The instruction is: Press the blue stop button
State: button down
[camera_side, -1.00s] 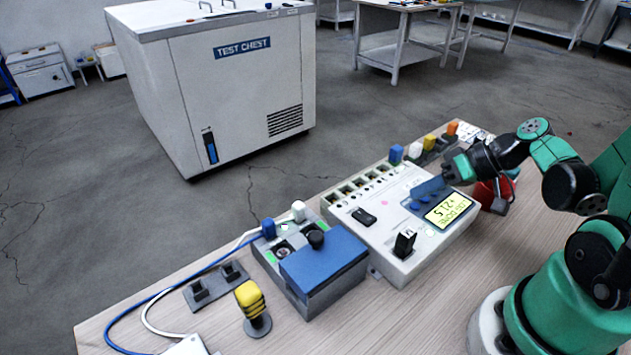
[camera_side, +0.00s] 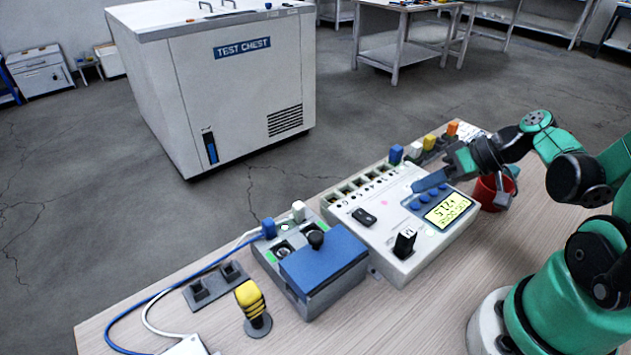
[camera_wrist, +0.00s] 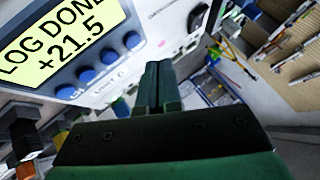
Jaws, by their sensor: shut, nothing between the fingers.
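A white instrument box (camera_side: 385,240) stands on the bench with a lit yellow display (camera_side: 447,210). In the wrist view the display (camera_wrist: 55,38) reads "LOG DONE +21.5". A row of several round blue buttons (camera_wrist: 87,75) runs along the display's edge; the row also shows in the side view (camera_side: 433,196). I cannot read which one is stop. My gripper (camera_side: 425,182) is shut and empty, its fingertips just above the panel by the button row. In the wrist view its fingers (camera_wrist: 155,75) lie together, to the right of the buttons, and appear apart from them.
A red cup (camera_side: 487,193) stands close beside the box, near my wrist. A grey unit with a blue lid (camera_side: 322,262), a yellow-topped knob (camera_side: 250,297) and cables lie to the left. Several coloured plugs (camera_side: 429,142) stand behind the box. The front of the bench is clear.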

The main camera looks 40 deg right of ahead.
aim_at(418, 208)
jog(key=shift+r, duration=2)
jog(key=shift+a, duration=0.1)
jog(key=shift+a+f, duration=0.1)
jog(key=shift+a, duration=0.1)
jog(key=a+g+h, duration=0.1)
jog(key=w+a+h, duration=0.1)
jog(key=a+h, duration=0.1)
jog(key=shift+w+n+g, duration=0.15)
jog(key=shift+n+g, duration=0.15)
jog(key=shift+g, duration=0.1)
jog(key=a+r, duration=0.1)
jog(key=w+a+r+t+h, duration=0.1)
jog(key=a+n+h, duration=0.1)
jog(key=shift+w+r+t, duration=0.3)
jog(key=shift+r, duration=0.1)
